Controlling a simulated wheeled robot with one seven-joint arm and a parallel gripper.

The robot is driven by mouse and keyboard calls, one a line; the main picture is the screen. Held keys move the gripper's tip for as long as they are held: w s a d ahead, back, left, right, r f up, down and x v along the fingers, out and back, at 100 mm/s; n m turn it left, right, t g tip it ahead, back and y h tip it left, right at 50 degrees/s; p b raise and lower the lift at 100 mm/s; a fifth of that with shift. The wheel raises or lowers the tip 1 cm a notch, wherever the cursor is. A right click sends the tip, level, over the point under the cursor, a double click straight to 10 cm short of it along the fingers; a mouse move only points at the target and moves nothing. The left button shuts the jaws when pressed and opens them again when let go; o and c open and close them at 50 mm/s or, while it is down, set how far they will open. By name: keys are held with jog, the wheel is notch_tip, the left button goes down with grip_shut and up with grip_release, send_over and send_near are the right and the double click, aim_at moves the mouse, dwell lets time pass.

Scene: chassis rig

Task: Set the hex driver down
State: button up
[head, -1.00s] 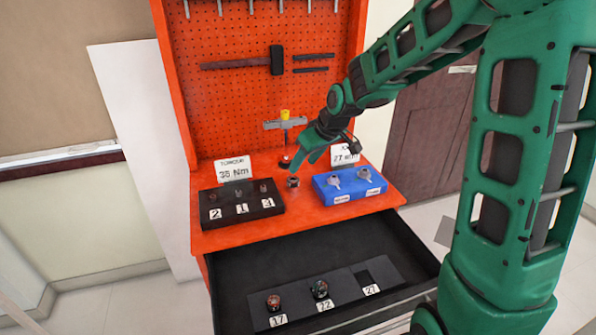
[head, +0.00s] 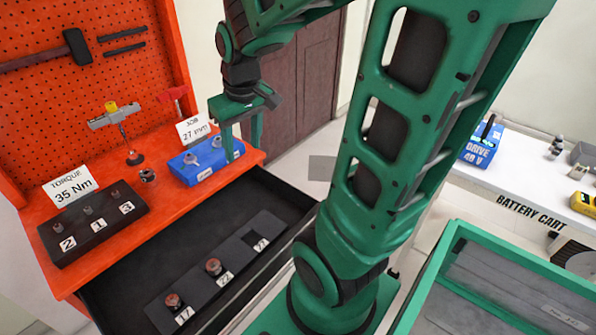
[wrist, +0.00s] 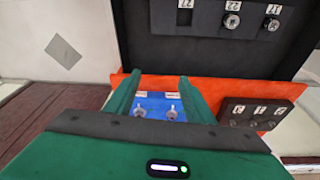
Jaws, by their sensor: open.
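A T-handled tool with a grey bar and yellow top (head: 113,115) stands upright on a black base on the orange bench. A red T-handled tool (head: 172,95) is behind the 27 mm sign. I cannot tell which one is the hex driver. My gripper (head: 243,150) is open and empty, fingers pointing down by the right end of the blue holder (head: 193,176). In the wrist view, my gripper (wrist: 160,76) shows the blue holder (wrist: 153,97) between its fingers, with two silver pieces in it.
A black holder (head: 120,228) numbered 2, 1, 3 and a loose socket (head: 147,175) are on the bench. The open drawer (head: 300,200) below holds sockets at 17 and 22; slot 27 is empty. A battery cart (head: 530,185) stands at right.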

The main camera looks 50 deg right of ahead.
jog(key=s+d+m+g, duration=0.2)
jog(key=s+m, duration=0.3)
jog(key=s, duration=1.2)
jog(key=shift+f+g+y, duration=0.3)
jog(key=shift+f+y, duration=0.1)
jog(key=shift+w+f, duration=0.25)
jog(key=shift+w, duration=0.35)
